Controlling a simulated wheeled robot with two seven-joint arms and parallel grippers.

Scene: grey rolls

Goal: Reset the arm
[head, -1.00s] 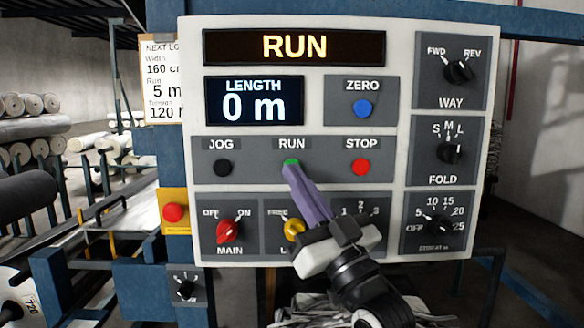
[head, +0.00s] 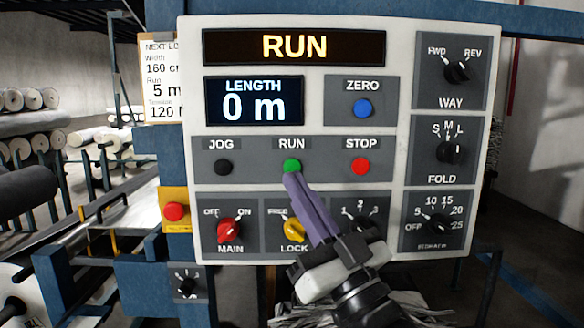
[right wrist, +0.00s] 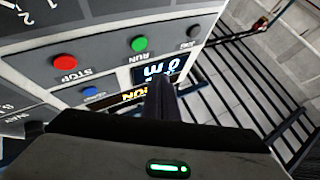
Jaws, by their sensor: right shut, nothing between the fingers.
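My right gripper (head: 292,180) is shut and empty, its purple fingers pointing up at the panel (head: 398,100). Its tips are just below the green RUN button (head: 292,166), which is now in full view; I cannot tell the exact gap. In the right wrist view the shut fingers (right wrist: 162,95) show dark, with the green button (right wrist: 138,44) beyond them. The upper display (head: 294,47) reads RUN and the length display (head: 254,101) reads 0 m. My left gripper is not in view.
Beside RUN are the black JOG button (head: 223,167) and red STOP button (head: 361,167). The red MAIN knob (head: 229,230) and yellow LOCK knob (head: 294,230) sit below. A red button on a yellow box (head: 174,212) is at the left. Grey rolls (head: 30,122) lie behind.

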